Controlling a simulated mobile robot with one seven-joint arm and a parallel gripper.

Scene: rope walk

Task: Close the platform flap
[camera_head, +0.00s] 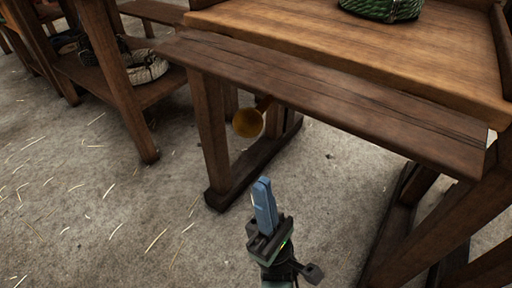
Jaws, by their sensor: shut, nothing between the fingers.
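The platform (400,45) is a wooden table-like top at the upper right. A long, darker plank that looks like its flap (320,92) runs along its near edge, a little lower than the top and sticking out toward me. I cannot tell its exact angle. A round yellow-brown piece (248,123), perhaps a knob, shows under the plank on a short dark stem. My gripper (263,183) has blue fingers, shut and empty, pointing up in the picture. It appears below the plank and the round piece, apart from both.
Wooden legs and a foot beam (250,172) stand under the platform. A green coil of rope (382,9) lies on top. At left, a wooden shelf (170,84) holds a pale rope coil (148,68). The straw-strewn floor (110,220) is clear at lower left.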

